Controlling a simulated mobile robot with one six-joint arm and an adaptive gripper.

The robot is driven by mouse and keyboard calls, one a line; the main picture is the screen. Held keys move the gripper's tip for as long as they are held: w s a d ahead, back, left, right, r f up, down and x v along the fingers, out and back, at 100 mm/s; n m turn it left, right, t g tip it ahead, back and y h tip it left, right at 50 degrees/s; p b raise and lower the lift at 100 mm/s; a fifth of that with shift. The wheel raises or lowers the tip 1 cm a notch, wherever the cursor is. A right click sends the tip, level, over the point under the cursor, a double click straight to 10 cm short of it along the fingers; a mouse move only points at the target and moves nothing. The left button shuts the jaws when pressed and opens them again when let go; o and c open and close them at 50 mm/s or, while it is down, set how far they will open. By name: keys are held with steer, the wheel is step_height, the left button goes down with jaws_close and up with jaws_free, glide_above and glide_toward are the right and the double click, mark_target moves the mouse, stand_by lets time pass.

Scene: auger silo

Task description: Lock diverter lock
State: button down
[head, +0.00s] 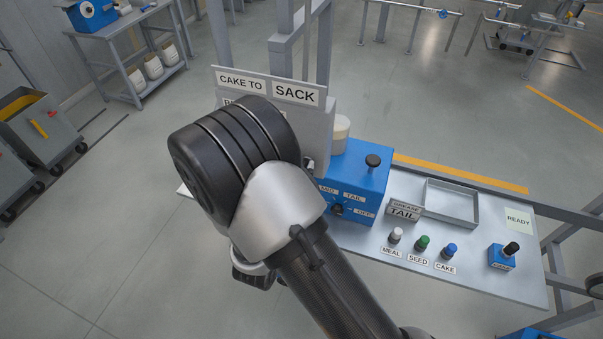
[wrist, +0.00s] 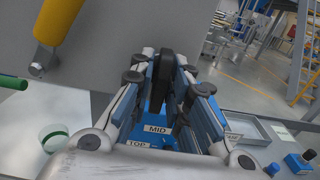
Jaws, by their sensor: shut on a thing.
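In the wrist view my gripper (wrist: 164,72) is shut on a dark, rounded upright piece (wrist: 166,66), which stands between its fingers in front of a grey panel (wrist: 110,32). It may be the diverter lock, but its lower part is hidden by the fingers. A yellow handle (wrist: 58,20) with a metal end sits on the panel at upper left. In the head view the grey panel (head: 318,124) carries a sign reading CAKE TO SACK (head: 268,86). My arm covers the panel's lower left, and the fingers and held piece are hidden there.
A blue box (head: 358,180) with a black knob stands right of the panel. The bench (head: 480,270) also holds an empty grey tray (head: 450,205), white, green and blue knobs (head: 422,243), and a small blue unit (head: 502,257). Bare bench lies between them.

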steer(key=c, duration=1.7)
jaws_free()
steer(key=v, duration=1.2)
steer(key=shift+d+r, duration=0.1)
